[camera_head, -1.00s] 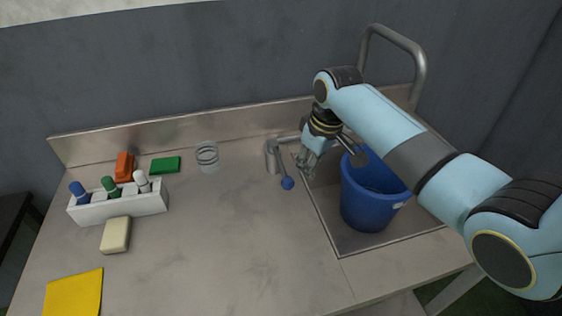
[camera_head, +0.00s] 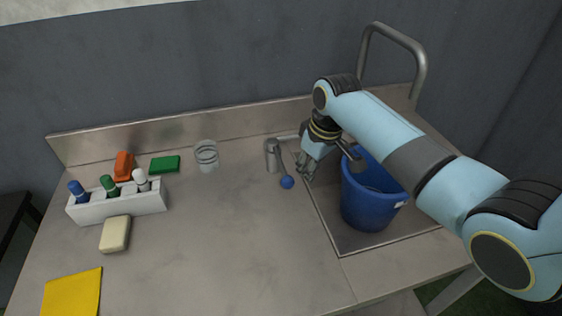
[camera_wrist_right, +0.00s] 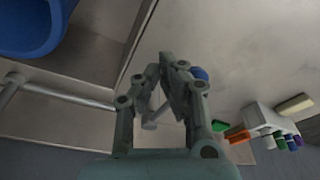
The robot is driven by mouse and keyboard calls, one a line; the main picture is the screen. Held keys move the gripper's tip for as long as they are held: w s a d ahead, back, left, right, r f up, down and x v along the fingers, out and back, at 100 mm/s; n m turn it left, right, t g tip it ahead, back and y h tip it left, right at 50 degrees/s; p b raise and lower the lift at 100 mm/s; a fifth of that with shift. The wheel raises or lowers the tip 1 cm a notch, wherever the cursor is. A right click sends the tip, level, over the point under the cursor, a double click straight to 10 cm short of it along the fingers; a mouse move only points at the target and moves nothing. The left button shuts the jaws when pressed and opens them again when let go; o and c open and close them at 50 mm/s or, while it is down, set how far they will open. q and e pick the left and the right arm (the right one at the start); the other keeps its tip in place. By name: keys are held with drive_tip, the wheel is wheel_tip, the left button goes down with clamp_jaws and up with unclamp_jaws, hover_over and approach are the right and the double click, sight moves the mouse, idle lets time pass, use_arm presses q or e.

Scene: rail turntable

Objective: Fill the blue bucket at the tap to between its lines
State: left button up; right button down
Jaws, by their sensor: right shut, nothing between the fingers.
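The blue bucket (camera_head: 368,208) stands upright in the sunken sink at the right. Its near rim also shows in the right wrist view (camera_wrist_right: 30,28). My arm hides part of its rim, and I cannot make out its lines or water level. The grey tap (camera_head: 271,157) stands left of the sink. Its pipe (camera_wrist_right: 65,96) runs toward the bucket, partly hidden behind my gripper. The tap's lever ends in a blue knob (camera_head: 287,182), which points toward the front. My right gripper (camera_head: 303,173) is shut and empty, just right of the lever. My left gripper is out of view.
A white holder (camera_head: 120,206) with bottles, an orange item (camera_head: 124,165), a green pad (camera_head: 165,164), a cream block (camera_head: 115,234) and a yellow cloth (camera_head: 72,293) lie left. A clear glass (camera_head: 206,157) stands behind. The middle counter (camera_head: 230,245) is clear. A metal rail (camera_head: 418,68) rises behind the sink.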

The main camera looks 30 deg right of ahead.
drive_tip(key=shift+f, duration=0.6)
